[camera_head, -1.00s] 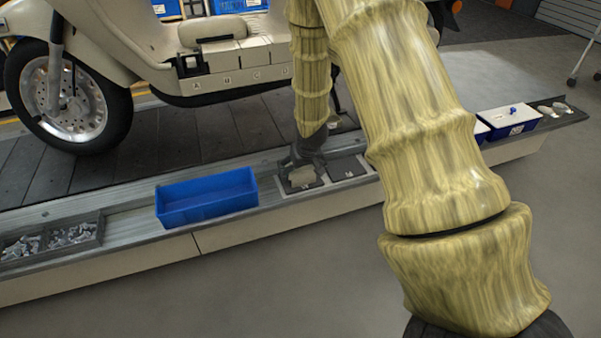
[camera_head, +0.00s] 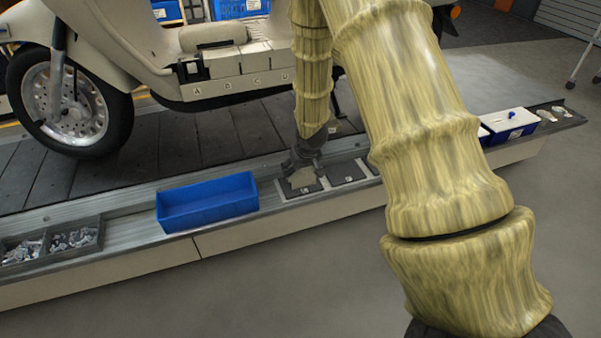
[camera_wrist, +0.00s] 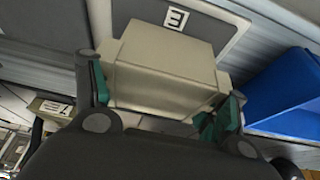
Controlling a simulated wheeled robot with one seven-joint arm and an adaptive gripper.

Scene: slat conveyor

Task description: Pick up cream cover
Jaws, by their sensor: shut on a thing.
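The cream cover (camera_wrist: 165,68) is a boxy cream piece, large in the wrist view between the fingers of my gripper (camera_wrist: 160,105). The green-padded fingers are shut on it, one at each side. In the head view the cover (camera_head: 303,177) shows small and pale at a dark marked pad (camera_head: 312,188), below my gripper (camera_head: 304,160). The pad with its marked label also shows behind the cover in the wrist view (camera_wrist: 205,25). I cannot tell whether the cover is clear of the pad.
A blue bin (camera_head: 207,203) stands left of the pad on the ledge, and close at right in the wrist view (camera_wrist: 290,90). Another dark pad (camera_head: 346,172) lies to the right. Trays of metal parts (camera_head: 48,243) sit at far left. A cream scooter (camera_head: 130,60) stands behind.

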